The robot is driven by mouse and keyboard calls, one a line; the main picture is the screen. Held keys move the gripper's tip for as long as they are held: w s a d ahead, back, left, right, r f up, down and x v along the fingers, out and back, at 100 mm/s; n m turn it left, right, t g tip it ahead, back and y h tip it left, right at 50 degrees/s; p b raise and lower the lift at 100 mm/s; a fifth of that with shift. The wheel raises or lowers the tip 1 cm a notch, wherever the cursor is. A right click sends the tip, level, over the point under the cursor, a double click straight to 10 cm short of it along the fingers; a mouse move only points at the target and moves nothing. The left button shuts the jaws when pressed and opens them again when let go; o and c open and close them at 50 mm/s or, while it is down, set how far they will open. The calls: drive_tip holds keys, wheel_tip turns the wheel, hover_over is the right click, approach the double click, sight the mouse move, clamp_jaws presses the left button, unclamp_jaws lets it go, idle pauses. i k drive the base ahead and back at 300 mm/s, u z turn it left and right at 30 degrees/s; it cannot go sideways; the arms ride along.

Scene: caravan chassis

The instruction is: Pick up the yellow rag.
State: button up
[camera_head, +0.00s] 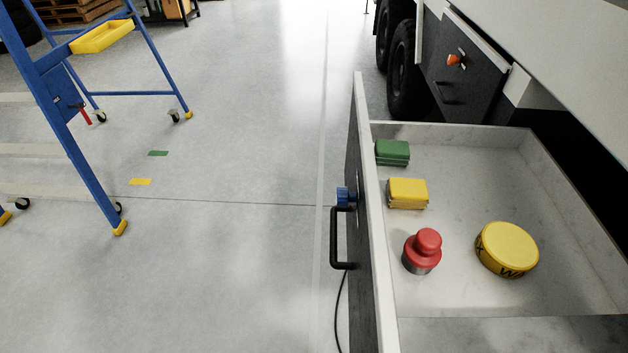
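A yellow folded block (408,193), which looks like the yellow rag, lies in the open drawer (480,300) near its left wall. It has rounded edges and layered sides, and it lies flat. A similar green folded block (392,152) lies just behind it, a small gap apart. My gripper is not in view, so its place relative to the rag cannot be told.
A red knobbed object (423,250) and a round yellow tin (507,249) stand in front of the rag. The drawer wall with a black handle (336,238) bounds the left. A blue trestle (75,130) stands at left; the floor between is open.

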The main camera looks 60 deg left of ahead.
sight(402, 194)
drive_tip(key=u, duration=3.65)
drive_tip(key=k, duration=1.1)
drive_tip(key=z, duration=1.4)
drive_tip(key=i, duration=1)
